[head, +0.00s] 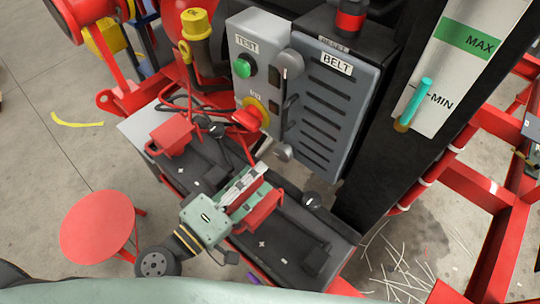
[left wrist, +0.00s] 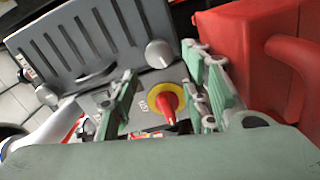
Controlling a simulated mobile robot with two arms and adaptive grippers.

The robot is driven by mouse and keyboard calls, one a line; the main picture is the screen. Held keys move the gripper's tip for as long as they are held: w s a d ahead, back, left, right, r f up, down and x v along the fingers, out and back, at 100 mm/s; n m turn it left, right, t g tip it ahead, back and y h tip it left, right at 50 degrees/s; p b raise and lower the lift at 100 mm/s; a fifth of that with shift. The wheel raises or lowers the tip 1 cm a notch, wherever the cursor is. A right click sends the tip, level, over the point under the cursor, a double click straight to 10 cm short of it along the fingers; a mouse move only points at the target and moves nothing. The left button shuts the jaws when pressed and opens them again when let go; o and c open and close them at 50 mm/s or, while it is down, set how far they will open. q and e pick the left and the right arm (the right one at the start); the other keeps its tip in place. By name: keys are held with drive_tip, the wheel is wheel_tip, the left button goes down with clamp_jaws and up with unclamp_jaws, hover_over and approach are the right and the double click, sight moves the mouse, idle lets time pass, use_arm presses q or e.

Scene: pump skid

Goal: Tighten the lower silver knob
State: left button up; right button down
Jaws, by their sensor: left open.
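The lower silver knob (head: 283,152) is on the lower left edge of the grey BELT cover (head: 325,105). It also shows in the left wrist view (left wrist: 160,54), just beyond the fingertips. A second, upper silver knob (head: 290,62) is higher on the same edge; it shows at the left of the wrist view (left wrist: 47,95). My left gripper (head: 262,172) is open and empty, below and left of the lower knob in the head view, apparently apart from it. In the wrist view its fingers (left wrist: 163,78) are spread. My right gripper is not in view.
The grey control box carries a red emergency stop (head: 246,118) on a yellow ring and a green TEST button (head: 243,66), close to the lower knob. Red blocks (head: 172,135) sit on the dark skid base below. A black column (head: 385,110) stands right of the cover.

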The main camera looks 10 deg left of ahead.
sight(281, 154)
use_arm(q)
drive_tip(key=shift+w+d+r+m+p, duration=0.3)
drive_tip(key=shift+w+d+r+p, duration=0.15)
drive_tip(key=shift+w+p, duration=0.3)
drive_tip(key=shift+w+d+r+p, duration=0.2)
drive_tip(key=shift+w+d+p, duration=0.1)
drive_tip(key=shift+d+p, duration=0.25)
drive_tip(key=p+x, duration=0.1)
drive_tip(key=x, duration=0.2)
drive_tip(key=shift+w+d+f+p, duration=0.2)
drive_tip(key=shift+w+f+p, duration=0.05)
drive_tip(key=shift+w+p, duration=0.1)
drive_tip(key=shift+w+d+f, duration=0.1)
drive_tip(key=shift+w+d, duration=0.05)
drive_tip(key=shift+w, duration=0.15)
drive_tip(key=shift+w+d, duration=0.1)
drive_tip(key=shift+d, duration=0.1)
drive_tip(key=c, duration=1)
drive_tip(key=shift+c, duration=0.2)
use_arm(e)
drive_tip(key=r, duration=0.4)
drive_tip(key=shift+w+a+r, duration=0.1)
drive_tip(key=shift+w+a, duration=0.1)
